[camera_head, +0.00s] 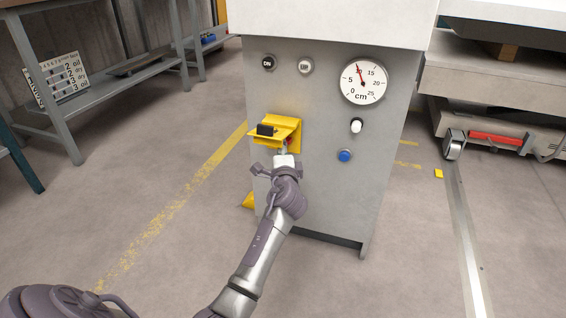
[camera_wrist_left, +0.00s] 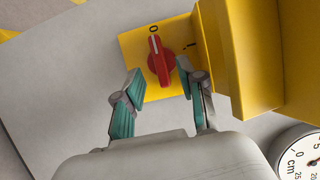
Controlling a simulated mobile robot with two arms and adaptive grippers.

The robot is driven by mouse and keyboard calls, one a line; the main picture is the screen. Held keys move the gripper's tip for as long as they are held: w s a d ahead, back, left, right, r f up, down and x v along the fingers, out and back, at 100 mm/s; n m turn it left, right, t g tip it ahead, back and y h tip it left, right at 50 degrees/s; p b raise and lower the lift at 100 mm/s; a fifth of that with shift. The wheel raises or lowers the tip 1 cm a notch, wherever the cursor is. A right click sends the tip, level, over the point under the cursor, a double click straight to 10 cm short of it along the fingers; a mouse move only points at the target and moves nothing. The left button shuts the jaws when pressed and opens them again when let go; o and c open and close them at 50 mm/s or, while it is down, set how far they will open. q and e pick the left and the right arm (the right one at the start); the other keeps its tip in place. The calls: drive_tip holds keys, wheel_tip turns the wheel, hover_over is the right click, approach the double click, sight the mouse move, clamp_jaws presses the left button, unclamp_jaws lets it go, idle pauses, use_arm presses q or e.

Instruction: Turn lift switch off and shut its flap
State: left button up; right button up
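The lift switch is a red knob (camera_wrist_left: 160,62) on a yellow plate (camera_wrist_left: 130,45), marked 0 and I. Its white pointer line points to the 0. The yellow flap (camera_wrist_left: 245,50) is raised and stands out from the panel; in the head view the flap (camera_head: 284,125) sits above the switch, which is mostly hidden by my gripper. My left gripper (camera_head: 285,152) is just under the flap. In the left wrist view its fingers (camera_wrist_left: 160,68) are open, one on each side of the knob, with gaps showing. My right gripper is not in view.
The grey cabinet (camera_head: 330,190) also carries an ON button (camera_head: 268,63), a light button (camera_head: 305,66), a cm dial (camera_head: 363,82), a black-and-white switch (camera_head: 356,126) and a blue button (camera_head: 344,155). A shelf (camera_head: 120,80) stands at the left. The floor in front is clear.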

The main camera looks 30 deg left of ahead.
use_arm(q)
drive_tip(key=v, duration=0.9)
drive_tip(key=shift+c, duration=0.3)
